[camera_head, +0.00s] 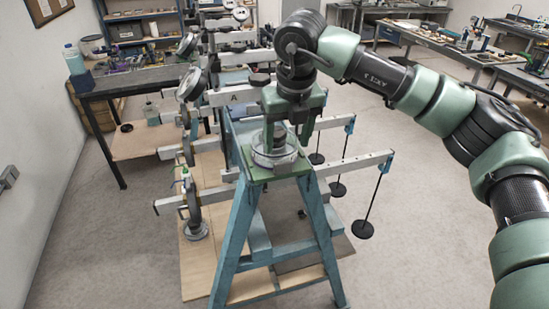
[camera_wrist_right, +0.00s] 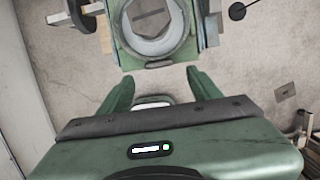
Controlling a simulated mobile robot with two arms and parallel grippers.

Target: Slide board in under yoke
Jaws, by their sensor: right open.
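My right gripper (camera_head: 288,138) is open above the green top plate (camera_head: 254,172) of a blue A-shaped stand (camera_head: 232,225). A round metal ring or dish (camera_head: 275,157) sits on that plate, partly hidden by the gripper. In the right wrist view the two green fingers (camera_wrist_right: 157,77) are apart, with the ring (camera_wrist_right: 128,42) just beyond their tips; I see nothing held. Flat light wooden boards (camera_head: 213,278) lie on the floor under the stand. I cannot tell which piece is the yoke or which board the task names. My left gripper is out of view.
Pale lever bars (camera_head: 352,164) stick out from the stand's sides, with black weights (camera_head: 363,230) hanging at right. Round dials (camera_head: 192,84) stand at left. A dark bench (camera_head: 128,82) is at back left, cluttered benches (camera_head: 450,47) at back right. The floor right is clear.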

